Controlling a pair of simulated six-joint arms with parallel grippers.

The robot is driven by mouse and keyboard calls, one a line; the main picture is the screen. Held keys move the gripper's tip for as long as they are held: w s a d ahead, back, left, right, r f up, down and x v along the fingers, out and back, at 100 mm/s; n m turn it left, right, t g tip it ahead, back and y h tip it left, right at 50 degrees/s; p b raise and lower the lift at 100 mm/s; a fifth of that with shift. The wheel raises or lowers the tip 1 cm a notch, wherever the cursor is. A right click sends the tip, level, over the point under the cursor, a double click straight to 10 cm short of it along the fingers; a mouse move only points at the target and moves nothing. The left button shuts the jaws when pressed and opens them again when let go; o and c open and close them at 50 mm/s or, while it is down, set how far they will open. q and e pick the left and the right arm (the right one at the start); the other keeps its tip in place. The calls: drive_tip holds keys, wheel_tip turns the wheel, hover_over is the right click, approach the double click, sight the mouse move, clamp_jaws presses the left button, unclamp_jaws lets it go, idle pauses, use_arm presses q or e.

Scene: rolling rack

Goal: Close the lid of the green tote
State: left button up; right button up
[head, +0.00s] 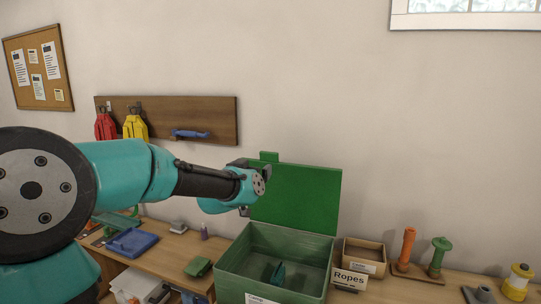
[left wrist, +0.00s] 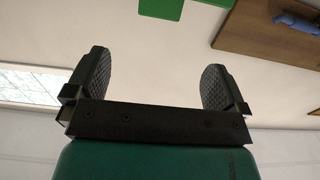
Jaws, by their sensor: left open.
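The green tote (head: 232,265) stands open on the bench, with its mouth facing up. Its green lid (head: 305,198) stands raised at the back, with a small tab (head: 269,156) on its top edge. My left gripper (head: 253,166) is at the lid's upper left, just below and left of the tab. In the left wrist view the left gripper (left wrist: 157,80) has its fingers wide apart with nothing between them. A green piece (left wrist: 160,8), probably the tab, shows beyond the fingers. I cannot tell whether the gripper touches the lid. My right gripper is not in view.
A teal item (head: 278,273) lies inside the tote. A wooden box (head: 364,256) and a "Ropes" sign (head: 350,279) stand close on its right. Farther right are orange (head: 408,248) and green (head: 440,257) posts and a yellow lantern (head: 517,282). A hook board (head: 215,120) hangs behind.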

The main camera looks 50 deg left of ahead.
sight(269, 156)
use_arm(q)
drive_tip(key=x, duration=1.7)
drive_tip(key=shift+d, duration=0.1)
drive_tip(key=shift+c, duration=0.2)
drive_tip(key=c, duration=1.2)
drive_tip(key=shift+c, duration=0.2)
drive_tip(key=shift+d, duration=0.15)
